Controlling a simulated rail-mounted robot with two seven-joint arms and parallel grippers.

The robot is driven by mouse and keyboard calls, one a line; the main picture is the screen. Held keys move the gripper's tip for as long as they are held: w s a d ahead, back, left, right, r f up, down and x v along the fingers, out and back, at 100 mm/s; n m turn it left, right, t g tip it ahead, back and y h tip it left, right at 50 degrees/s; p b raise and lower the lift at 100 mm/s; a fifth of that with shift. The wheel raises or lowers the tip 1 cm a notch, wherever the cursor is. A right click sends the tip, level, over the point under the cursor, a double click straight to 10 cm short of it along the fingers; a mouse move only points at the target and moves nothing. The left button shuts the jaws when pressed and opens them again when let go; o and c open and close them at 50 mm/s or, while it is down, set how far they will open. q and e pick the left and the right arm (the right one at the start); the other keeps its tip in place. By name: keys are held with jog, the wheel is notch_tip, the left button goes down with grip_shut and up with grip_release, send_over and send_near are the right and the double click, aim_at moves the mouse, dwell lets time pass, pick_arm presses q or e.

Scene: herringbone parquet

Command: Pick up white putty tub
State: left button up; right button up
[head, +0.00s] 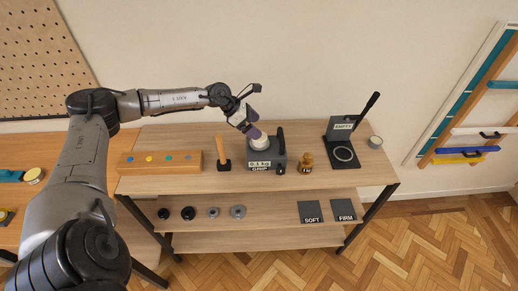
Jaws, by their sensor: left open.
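A white round tub (260,142) sits at a dark grey device (280,160) in the middle of the shelf top; the device carries a "0.1 kg" display and a "GRIP" label. My left gripper (250,127), with purple finger pads, is just above the tub and tilted down toward it. It is open, and one finger is close to the tub's top; whether they touch I cannot tell. The gripper hides part of the tub. A small pale-topped tub (375,142) stands at the right end of the shelf. My right gripper is not in view.
On the shelf top (215,184) are a wooden block with coloured dots (160,161), a wooden-handled tool (221,153), a brass weight (306,162) and a lever press (342,142). Discs and "SOFT" (311,211) and "FIRM" (344,209) plates lie below. Another tub (33,175) is far left.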

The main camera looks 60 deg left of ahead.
pick_arm(q)
jog(key=g+y, duration=0.1)
jog(key=y, duration=0.1)
send_near(260, 140)
jog(key=shift+m, duration=0.4)
jog(key=w+f, duration=0.1)
jog(key=w+a+f, duration=0.1)
jog(key=f, duration=0.1)
jog(key=shift+w+f, duration=0.15)
jog(key=shift+w, duration=0.15)
jog(key=shift+p+x, duration=0.35)
jog(key=shift+x, duration=1.9)
jog(key=shift+w+d+f, duration=0.3)
jog(key=shift+d+f, duration=0.05)
jog(key=shift+f, duration=0.25)
jog(key=shift+c, duration=0.3)
